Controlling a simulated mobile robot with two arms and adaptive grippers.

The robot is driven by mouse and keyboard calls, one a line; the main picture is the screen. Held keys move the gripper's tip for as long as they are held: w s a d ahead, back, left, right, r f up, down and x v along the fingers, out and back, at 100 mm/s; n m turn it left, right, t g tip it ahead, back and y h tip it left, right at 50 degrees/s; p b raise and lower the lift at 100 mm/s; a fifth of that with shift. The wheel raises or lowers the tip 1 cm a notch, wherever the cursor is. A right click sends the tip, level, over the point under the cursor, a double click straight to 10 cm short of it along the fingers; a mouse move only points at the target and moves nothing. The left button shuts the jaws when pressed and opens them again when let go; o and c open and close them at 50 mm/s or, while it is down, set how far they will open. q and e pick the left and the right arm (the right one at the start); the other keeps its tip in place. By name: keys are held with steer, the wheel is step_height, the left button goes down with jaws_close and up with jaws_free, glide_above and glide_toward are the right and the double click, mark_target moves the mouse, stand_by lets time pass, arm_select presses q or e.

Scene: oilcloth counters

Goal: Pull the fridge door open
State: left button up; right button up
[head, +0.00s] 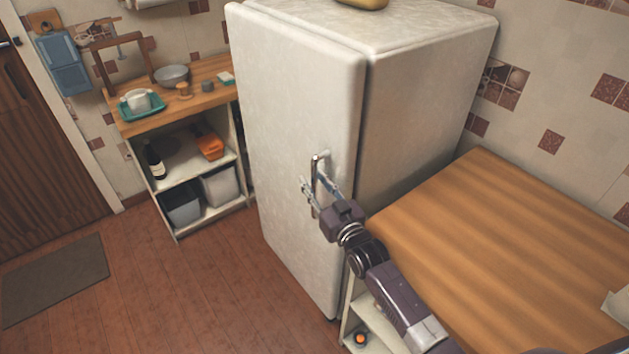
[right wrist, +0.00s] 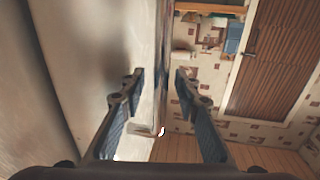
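The white fridge (head: 420,90) stands in the middle of the head view. Its door (head: 290,120) looks shut, flush with the body. A slim upright metal handle (head: 315,163) is on the door near its right edge. My right gripper (head: 316,184) is at the handle, with its fingers apart on either side of the bar. In the right wrist view the two fingers (right wrist: 159,82) are well apart, and the handle bar (right wrist: 161,65) runs between them, close to the door face. I cannot tell whether a finger touches it. My left gripper is not in view.
A wooden counter (head: 510,240) stands right of the fridge, under my right arm. A shelf unit with a wooden top (head: 205,80) holds bowls, a bottle and bins on the left. The red-brown floor (head: 180,280) before the door is clear. A dark mat (head: 55,280) lies farther left.

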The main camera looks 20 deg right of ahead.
jaws_close()
steer(key=shift+a, duration=0.1)
stand_by(0.5)
